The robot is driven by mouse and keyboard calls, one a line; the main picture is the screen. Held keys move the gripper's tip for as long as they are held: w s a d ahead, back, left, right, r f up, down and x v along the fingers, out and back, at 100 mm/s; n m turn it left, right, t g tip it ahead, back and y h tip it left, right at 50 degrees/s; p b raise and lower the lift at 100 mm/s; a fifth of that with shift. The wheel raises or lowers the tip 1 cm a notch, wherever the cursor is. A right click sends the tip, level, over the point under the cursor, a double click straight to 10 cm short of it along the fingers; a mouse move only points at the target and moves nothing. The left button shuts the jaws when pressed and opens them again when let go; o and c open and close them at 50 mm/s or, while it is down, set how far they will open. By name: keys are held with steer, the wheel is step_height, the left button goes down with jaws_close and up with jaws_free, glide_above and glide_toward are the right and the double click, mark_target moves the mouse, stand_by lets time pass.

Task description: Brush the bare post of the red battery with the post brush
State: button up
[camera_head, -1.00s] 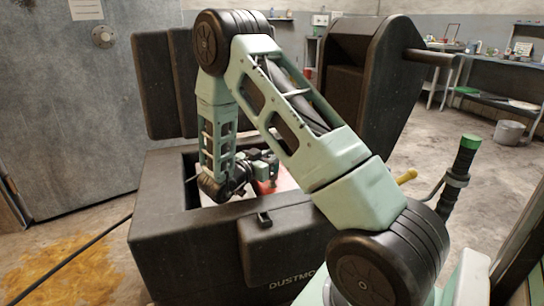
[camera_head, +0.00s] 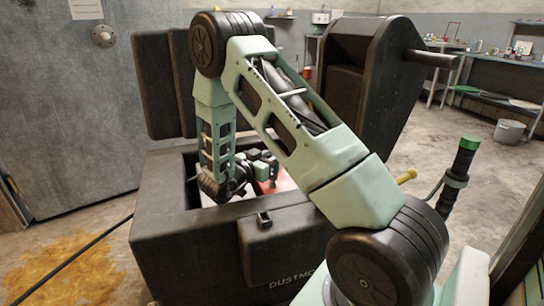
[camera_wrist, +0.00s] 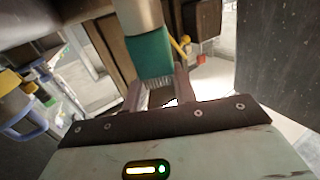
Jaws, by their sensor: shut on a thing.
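In the wrist view my gripper (camera_wrist: 158,92) is shut on the post brush (camera_wrist: 152,52), which has a teal body with a beige cylindrical end. Pale, ridged detail shows between the fingers. In the head view my gripper (camera_head: 262,160) is low inside the open compartment of the dark machine, partly hidden by my arm. A red patch (camera_head: 270,187), seemingly the red battery, shows just below and beside the gripper. Its posts are hidden, and I cannot tell whether the brush touches one.
The dark machine's compartment wall (camera_head: 165,222) surrounds my wrist, with a raised lid (camera_head: 155,85) behind. A tall dark housing (camera_head: 365,85) stands to the right. A black cable (camera_head: 75,255) crosses the floor at left. Open floor and a bench (camera_head: 490,100) lie farther right.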

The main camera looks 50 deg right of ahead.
steer(key=shift+f+b, duration=0.35)
steer(key=shift+f, duration=0.4)
steer(key=shift+r, duration=0.15)
steer(key=shift+r+p, duration=0.55)
steer(key=shift+p, duration=0.2)
stand_by(0.4)
steer(key=shift+p, duration=0.55)
stand_by(0.9)
steer(key=shift+f+b, duration=0.45)
steer(key=shift+f, duration=0.25)
steer(key=shift+r, duration=0.15)
stand_by(0.3)
steer(key=shift+r+p, duration=0.55)
steer(key=shift+p, duration=0.15)
